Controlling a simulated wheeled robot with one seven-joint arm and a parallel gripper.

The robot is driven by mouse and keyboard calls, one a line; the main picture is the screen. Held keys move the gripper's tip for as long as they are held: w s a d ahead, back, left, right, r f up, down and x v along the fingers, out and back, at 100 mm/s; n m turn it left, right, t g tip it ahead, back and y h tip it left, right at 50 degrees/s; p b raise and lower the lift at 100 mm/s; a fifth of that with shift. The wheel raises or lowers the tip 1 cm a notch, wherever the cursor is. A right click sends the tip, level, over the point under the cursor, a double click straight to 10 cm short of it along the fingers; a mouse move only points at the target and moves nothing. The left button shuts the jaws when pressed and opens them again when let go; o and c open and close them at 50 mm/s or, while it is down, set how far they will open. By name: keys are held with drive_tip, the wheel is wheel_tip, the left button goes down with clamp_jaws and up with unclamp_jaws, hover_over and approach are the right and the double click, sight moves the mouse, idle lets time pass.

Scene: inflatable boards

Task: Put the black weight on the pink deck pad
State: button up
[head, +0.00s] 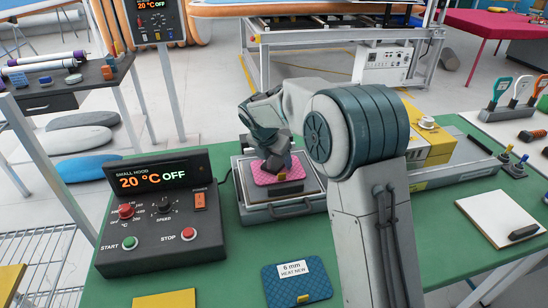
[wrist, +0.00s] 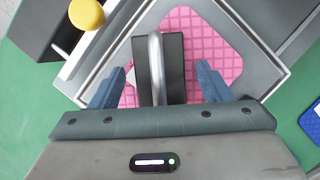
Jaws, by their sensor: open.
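The black weight (wrist: 175,72), a dark block with a grey metal bar handle, sits on the pink deck pad (wrist: 222,50) in the wrist view. The pad has a grid texture and lies in a metal-framed tray; it also shows in the head view (head: 264,178). My gripper (wrist: 160,82) is open, with one blue-grey finger on each side of the weight and visible gaps between.
A control box (head: 160,215) reading 20 °C OFF stands left of the tray (head: 285,208). A blue pad (head: 297,283) labelled 6 mm lies in front. A yellow box (head: 430,145) and a white board (head: 503,217) are on the right.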

drive_tip(key=shift+r, duration=0.15)
drive_tip(key=v, duration=1.2)
drive_tip(key=shift+p, duration=0.3)
drive_tip(key=s+d+m, duration=1.4)
drive_tip(key=m, duration=0.1)
drive_tip(key=s+d+f+m+y, duration=0.1)
drive_tip(key=s+d+f+m, duration=0.1)
drive_tip(key=s+m, duration=0.5)
drive_tip(key=s+d+f+m+g+y, duration=0.1)
drive_tip(key=s+d+f+m, duration=0.2)
drive_tip(key=s+m, duration=0.5)
drive_tip(key=shift+s+d+f, duration=0.15)
drive_tip(key=shift+s+d, duration=0.05)
drive_tip(key=shift+d, duration=0.6)
drive_tip(key=shift+w+p+v, duration=0.2)
drive_tip(key=shift+p+v, duration=0.65)
drive_tip(key=shift+v, duration=0.05)
